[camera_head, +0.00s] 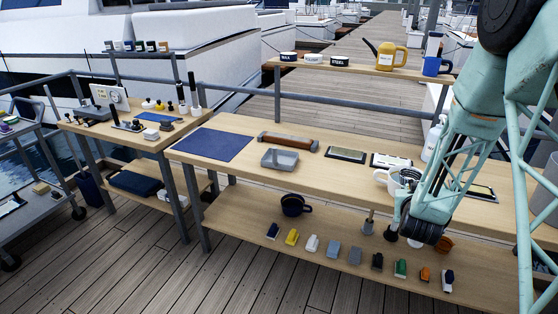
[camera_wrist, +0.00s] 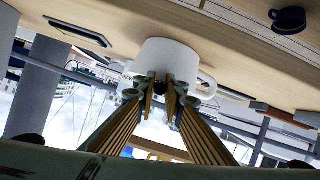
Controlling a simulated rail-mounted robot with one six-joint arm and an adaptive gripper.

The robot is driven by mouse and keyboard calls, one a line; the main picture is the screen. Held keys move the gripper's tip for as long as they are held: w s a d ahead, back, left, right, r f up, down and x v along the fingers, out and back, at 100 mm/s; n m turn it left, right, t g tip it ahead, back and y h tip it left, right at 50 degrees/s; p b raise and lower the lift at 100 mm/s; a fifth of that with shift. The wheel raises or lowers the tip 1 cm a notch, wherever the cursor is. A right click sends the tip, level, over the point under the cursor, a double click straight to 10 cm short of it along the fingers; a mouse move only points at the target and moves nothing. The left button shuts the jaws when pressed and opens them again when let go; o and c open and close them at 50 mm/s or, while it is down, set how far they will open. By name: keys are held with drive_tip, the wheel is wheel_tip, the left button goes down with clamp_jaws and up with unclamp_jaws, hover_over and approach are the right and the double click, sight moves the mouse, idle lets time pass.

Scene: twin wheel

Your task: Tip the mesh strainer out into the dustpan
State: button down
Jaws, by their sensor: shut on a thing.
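A grey, shallow, open pan (camera_head: 270,160), which I take for the dustpan, lies on the bench top left of its middle. A white mug (camera_head: 381,178) stands upright on the bench; it also shows in the wrist view (camera_wrist: 160,56), upside down. The mesh strainer (camera_head: 406,174) shows only as a small greyish patch at the mug, mostly behind my arm. My gripper (camera_wrist: 160,85) is beside the mug's rim, its fingers closed on a small dark end that looks like the strainer's handle. The strainer's contents are hidden.
A brown roller-like bar (camera_head: 288,142) lies behind the pan, and a blue mat (camera_head: 213,145) lies to its left. Dark-screened tablets lie near the mug. A dark blue mug (camera_head: 293,205) and several small blocks stand on the lower shelf. The bench front is mostly clear.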

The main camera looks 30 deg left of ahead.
drive_tip(key=shift+r+p, duration=0.5)
drive_tip(key=shift+r, duration=1.95)
drive_tip(key=c, duration=3.3)
unclamp_jaws()
clamp_jaws()
